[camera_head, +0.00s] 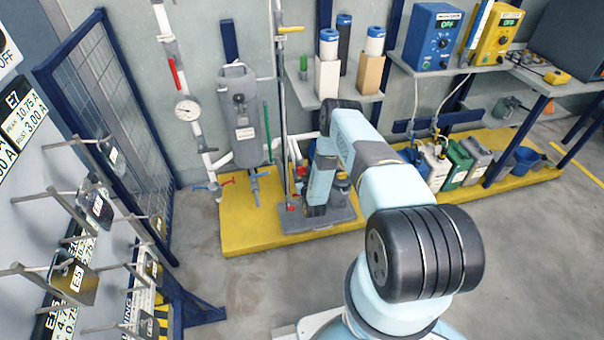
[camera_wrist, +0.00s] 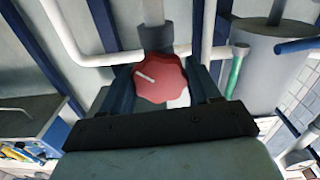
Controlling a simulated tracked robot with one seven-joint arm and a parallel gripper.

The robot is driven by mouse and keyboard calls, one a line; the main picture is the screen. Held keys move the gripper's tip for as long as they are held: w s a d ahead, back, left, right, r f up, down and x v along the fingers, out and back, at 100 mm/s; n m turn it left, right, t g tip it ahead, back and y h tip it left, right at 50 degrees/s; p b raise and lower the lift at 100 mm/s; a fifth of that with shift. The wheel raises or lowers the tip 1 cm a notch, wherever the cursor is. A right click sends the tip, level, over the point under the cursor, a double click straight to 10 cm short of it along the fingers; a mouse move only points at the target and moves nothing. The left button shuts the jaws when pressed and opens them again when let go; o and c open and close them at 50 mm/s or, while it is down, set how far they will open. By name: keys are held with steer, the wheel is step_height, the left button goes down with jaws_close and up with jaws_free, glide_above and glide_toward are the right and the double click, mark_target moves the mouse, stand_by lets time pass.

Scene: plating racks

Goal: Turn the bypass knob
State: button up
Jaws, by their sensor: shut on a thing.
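A red, scalloped bypass knob (camera_wrist: 160,80) with a white pointer line shows in the middle of the wrist view, below a grey pipe fitting. My gripper (camera_wrist: 163,88) has its two dark blue fingers on either side of the knob and is shut on it. The pointer line slants, with its outer end toward the upper left. In the head view my arm reaches down at the pipework on the yellow platform, and it hides the knob and the fingertips there.
A grey tank (camera_head: 240,115) and a pipe with a gauge (camera_head: 187,110) stand left of my arm. White and brown filter housings (camera_head: 327,75) are on a shelf behind it. A rack with hanging tags (camera_head: 75,275) is at the left. The floor (camera_head: 270,285) in front is clear.

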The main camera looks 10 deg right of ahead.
steer(key=shift+c, duration=1.1)
steer(key=shift+m, duration=2.3)
steer(key=o, duration=1)
steer(key=s, duration=1.3)
steer(key=shift+s+f, duration=0.1)
steer(key=shift+s, duration=0.3)
